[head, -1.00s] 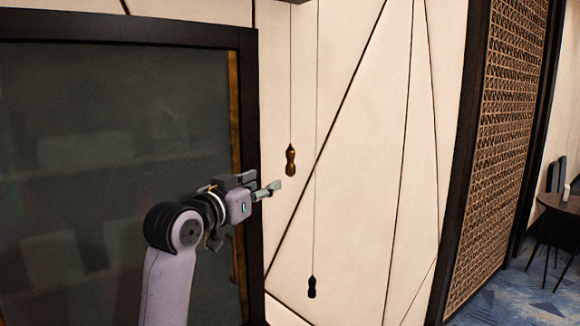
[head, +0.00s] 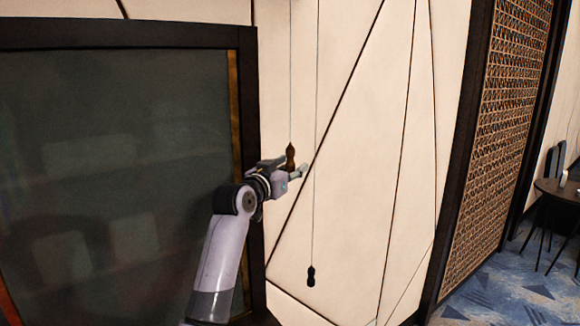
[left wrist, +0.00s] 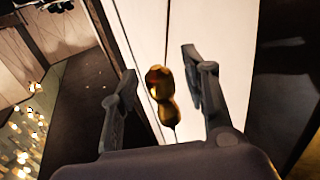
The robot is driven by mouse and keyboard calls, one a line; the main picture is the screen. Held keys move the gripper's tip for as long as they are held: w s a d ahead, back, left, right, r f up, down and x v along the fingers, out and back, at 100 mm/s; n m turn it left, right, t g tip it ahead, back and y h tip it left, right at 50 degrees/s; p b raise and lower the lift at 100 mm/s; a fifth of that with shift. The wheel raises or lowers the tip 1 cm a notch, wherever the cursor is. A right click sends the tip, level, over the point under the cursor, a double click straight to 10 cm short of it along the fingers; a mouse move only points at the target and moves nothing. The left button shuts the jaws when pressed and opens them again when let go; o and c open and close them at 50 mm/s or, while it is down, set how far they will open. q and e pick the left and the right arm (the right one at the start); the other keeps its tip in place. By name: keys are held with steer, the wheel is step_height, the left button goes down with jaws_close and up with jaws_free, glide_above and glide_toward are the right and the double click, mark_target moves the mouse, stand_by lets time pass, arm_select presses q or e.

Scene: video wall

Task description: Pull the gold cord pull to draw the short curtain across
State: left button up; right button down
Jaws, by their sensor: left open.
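The gold cord pull (head: 290,155) hangs on a thin cord in front of the pale wall in the head view. My left gripper (head: 296,168) is open, with its fingers at the lower part of the gold pull. In the left wrist view the gold pull (left wrist: 160,92) shows between the two open fingers of my left gripper (left wrist: 158,85), and neither finger visibly touches it. A second, dark cord pull (head: 311,276) hangs lower and a little to the right. The short curtain cannot be made out. My right gripper is not in view.
A dark-framed glass panel (head: 120,150) fills the left side, close to my left arm. A lattice screen (head: 510,130) stands at the right. A dark table (head: 560,190) and chairs stand beyond it. The pale wall (head: 390,180) between is clear.

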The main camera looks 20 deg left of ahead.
arm_select(q)
jaws_close()
stand_by(0.5)
stand_by(0.3)
